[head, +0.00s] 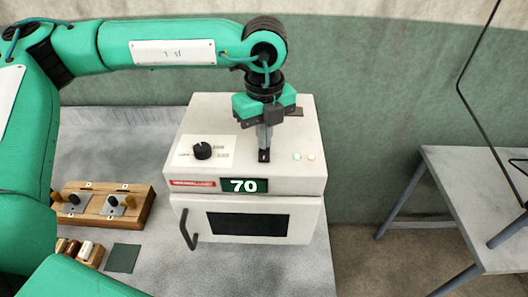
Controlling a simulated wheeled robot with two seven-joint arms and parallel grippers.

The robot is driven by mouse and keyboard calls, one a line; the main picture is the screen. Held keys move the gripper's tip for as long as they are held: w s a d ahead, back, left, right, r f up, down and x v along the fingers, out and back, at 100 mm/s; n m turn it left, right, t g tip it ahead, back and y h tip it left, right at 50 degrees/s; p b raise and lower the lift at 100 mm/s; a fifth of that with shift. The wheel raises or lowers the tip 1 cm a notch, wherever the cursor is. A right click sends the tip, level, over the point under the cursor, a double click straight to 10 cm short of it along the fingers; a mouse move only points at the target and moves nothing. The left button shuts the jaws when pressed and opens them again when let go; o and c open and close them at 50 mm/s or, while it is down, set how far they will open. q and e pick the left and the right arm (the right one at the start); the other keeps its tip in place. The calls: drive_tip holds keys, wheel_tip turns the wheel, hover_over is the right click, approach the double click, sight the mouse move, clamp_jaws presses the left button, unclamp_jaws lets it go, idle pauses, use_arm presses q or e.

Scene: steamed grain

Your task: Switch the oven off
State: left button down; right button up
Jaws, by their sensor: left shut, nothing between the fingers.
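The oven (184,198) is a cream box on the grey bench in the head view, with its door and dark window facing front. Its display (244,185) reads 70. My right gripper is not in view.
A wooden block with metal fittings (143,207) lies left of the oven, with a smaller wooden holder (93,256) and a dark square pad (123,258) in front of it. A grey table (460,180) stands at the right, across a gap. The oven's door handle (185,229) sticks out in front.

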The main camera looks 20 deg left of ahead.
use_arm(q)
drive_tip(key=shift+f+b, duration=0.4)
drive_tip(key=shift+r+p, duration=0.9)
drive_tip(key=shift+r, duration=2.7)
drive_tip(key=shift+f, duration=0.1)
